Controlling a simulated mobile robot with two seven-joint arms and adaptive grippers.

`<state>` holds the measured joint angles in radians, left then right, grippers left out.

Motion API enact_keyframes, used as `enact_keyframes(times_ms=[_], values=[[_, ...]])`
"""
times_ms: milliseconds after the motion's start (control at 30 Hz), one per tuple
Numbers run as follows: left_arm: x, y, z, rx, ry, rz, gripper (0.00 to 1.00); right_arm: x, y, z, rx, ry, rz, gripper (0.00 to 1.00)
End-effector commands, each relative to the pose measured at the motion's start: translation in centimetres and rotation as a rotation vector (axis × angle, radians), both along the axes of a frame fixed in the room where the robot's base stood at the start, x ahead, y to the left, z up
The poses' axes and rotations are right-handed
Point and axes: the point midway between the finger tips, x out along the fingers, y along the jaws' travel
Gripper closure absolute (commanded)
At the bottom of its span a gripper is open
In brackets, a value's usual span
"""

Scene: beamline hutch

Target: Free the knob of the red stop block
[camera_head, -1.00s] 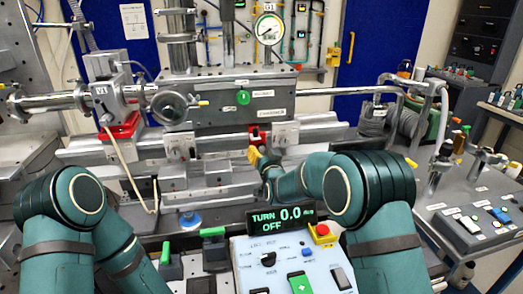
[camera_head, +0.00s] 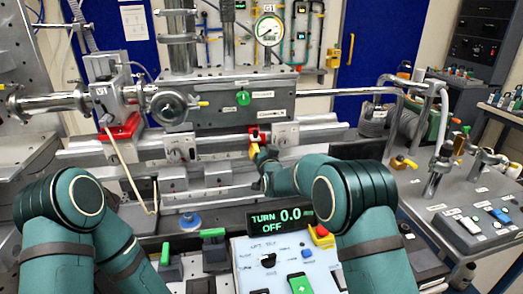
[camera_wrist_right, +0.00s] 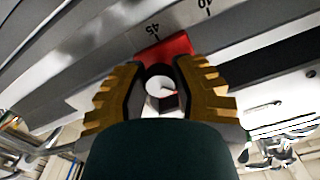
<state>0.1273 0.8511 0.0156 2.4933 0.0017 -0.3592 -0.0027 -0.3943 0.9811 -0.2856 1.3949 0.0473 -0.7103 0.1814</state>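The red stop block (camera_head: 254,131) sits on the long metal rail; it also shows in the right wrist view (camera_wrist_right: 176,46), beyond my fingertips. Its knob (camera_wrist_right: 160,84), with a pale round end and a dark collar, points towards the wrist camera. My right gripper (camera_wrist_right: 159,66) has its yellow-backed fingers on either side of the knob, apart from each other; I cannot tell whether they touch it. In the head view the right gripper (camera_head: 261,152) is just below the block, partly hidden by its arm. My left gripper is out of view; only the left arm shows.
A control box (camera_head: 270,258) with a display reading "TURN 0.0" and "OFF" stands in front, with a red mushroom button beside it. A scale with 45 and 40 (camera_wrist_right: 152,29) runs along the rail. A pressure gauge (camera_head: 269,29) hangs behind.

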Motion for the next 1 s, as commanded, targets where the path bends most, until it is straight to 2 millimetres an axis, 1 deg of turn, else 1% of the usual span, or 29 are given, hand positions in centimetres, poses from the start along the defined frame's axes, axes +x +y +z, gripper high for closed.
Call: enact_keyframes(times_ms=[767, 1000], values=[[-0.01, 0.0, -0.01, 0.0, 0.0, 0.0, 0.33, -0.01, 0.0, -0.1, -0.092, -0.016, 0.001, 1.0], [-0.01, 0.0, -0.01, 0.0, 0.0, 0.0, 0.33, -0.03, 0.05, -0.14, -0.166, -0.03, 0.002, 1.0]])
